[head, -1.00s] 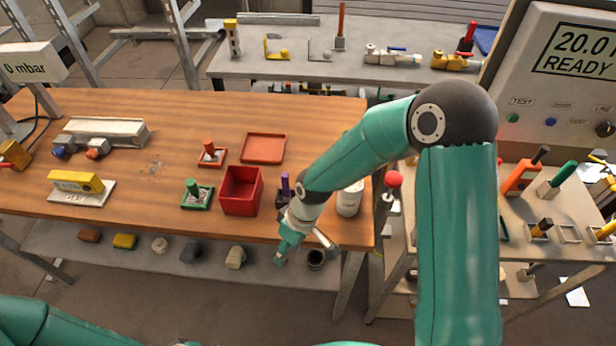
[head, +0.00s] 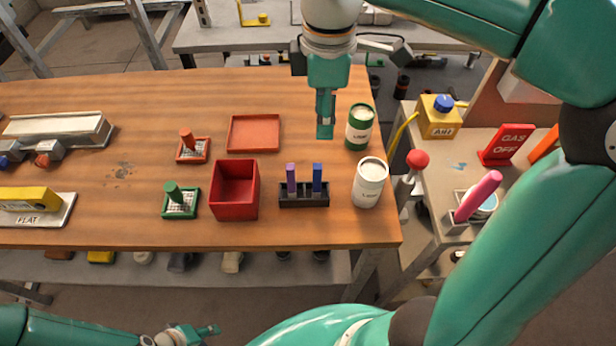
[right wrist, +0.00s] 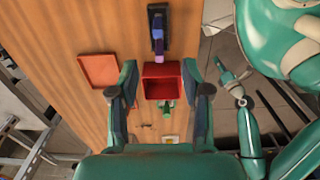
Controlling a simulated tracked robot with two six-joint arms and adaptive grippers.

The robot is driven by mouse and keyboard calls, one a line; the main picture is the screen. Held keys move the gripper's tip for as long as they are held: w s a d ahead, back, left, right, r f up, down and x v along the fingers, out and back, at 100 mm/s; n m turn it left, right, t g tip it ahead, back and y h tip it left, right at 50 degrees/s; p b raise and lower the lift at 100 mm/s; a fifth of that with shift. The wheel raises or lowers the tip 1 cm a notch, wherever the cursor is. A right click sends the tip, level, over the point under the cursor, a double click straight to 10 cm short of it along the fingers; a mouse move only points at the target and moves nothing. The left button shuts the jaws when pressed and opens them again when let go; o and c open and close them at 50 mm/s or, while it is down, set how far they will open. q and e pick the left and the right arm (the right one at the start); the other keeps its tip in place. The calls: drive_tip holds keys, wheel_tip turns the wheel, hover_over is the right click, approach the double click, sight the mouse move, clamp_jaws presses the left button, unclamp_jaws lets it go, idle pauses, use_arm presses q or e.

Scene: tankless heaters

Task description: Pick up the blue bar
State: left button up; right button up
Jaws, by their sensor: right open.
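The blue bar (head: 317,178) stands upright in the right slot of a small black rack (head: 304,200), beside a purple bar (head: 291,178). In the right wrist view the blue bar (right wrist: 157,24) is at the top, behind the purple bar (right wrist: 160,51). My right gripper (head: 325,125) points down above the table, beyond the rack and apart from it. The right wrist view shows its two fingers (right wrist: 165,95) spread with nothing held. My left gripper (head: 205,330) is low at the bottom of the head view, off the table; its opening is unclear.
A white can (head: 369,185) and a green-and-white can (head: 360,128) stand right of the rack. A red open box (head: 234,205) stands left of it. A red tray (head: 253,133) lies behind the box. A red knob (head: 417,160) rises past the table's right edge.

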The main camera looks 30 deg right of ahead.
sight(318, 167)
drive_tip(key=f, duration=1)
drive_tip(key=shift+w+a+f+b, duration=0.3)
drive_tip(key=shift+b, duration=0.1)
drive_tip(key=shift+d+f, duration=0.15)
drive_tip(key=shift+f, duration=2.45)
clamp_jaws()
